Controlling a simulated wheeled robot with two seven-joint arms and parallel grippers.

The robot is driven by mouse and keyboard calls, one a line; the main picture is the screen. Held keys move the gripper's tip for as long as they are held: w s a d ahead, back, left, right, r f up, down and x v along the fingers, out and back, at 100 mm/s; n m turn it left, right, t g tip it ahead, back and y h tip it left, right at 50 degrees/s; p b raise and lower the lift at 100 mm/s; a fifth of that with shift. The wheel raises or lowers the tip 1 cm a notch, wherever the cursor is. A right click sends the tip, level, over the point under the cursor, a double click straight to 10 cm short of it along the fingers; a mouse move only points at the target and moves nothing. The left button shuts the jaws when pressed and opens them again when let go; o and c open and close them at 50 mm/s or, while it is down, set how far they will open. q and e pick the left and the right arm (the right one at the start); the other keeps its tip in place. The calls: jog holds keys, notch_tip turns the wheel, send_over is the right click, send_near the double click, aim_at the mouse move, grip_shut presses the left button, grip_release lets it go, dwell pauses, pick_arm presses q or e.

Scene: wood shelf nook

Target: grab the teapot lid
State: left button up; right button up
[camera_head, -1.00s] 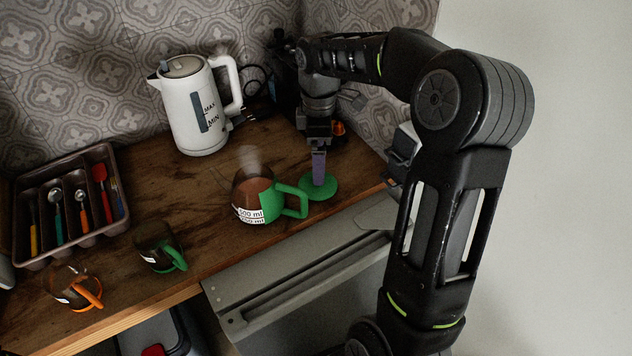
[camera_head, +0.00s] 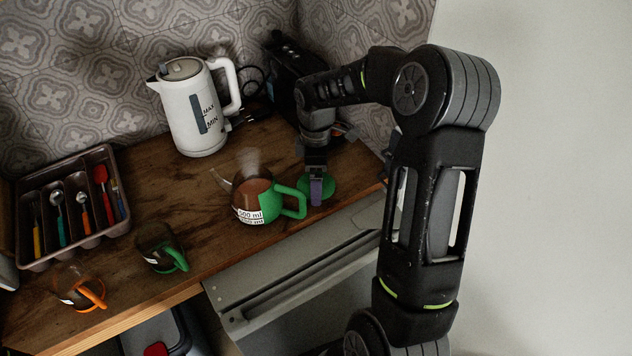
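The teapot lid (camera_head: 328,186) is a flat green disc on the wooden counter, right of the teapot's handle. The glass teapot (camera_head: 262,197) has a green handle and brown liquid inside, and its top is open with steam above it. My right gripper (camera_head: 316,197) points down at the lid, its purple fingers in front of the lid and hiding its middle. I cannot tell whether the fingers touch the lid or how far apart they are. My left gripper is not in view.
A white kettle (camera_head: 195,115) stands behind the teapot. A cup with a green handle (camera_head: 160,247), a cup with an orange handle (camera_head: 80,289) and a cutlery tray (camera_head: 70,206) are at left. A dark appliance (camera_head: 284,75) stands behind my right arm. Bare counter lies left of the teapot.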

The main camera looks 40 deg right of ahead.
jog(key=shift+f, duration=0.3)
dwell(0.4)
jog(key=c, duration=1.2)
jog(key=shift+r, duration=0.15)
notch_tip(320, 180, up, 10)
jog(key=shift+f+b, duration=0.1)
jog(key=shift+b, duration=0.8)
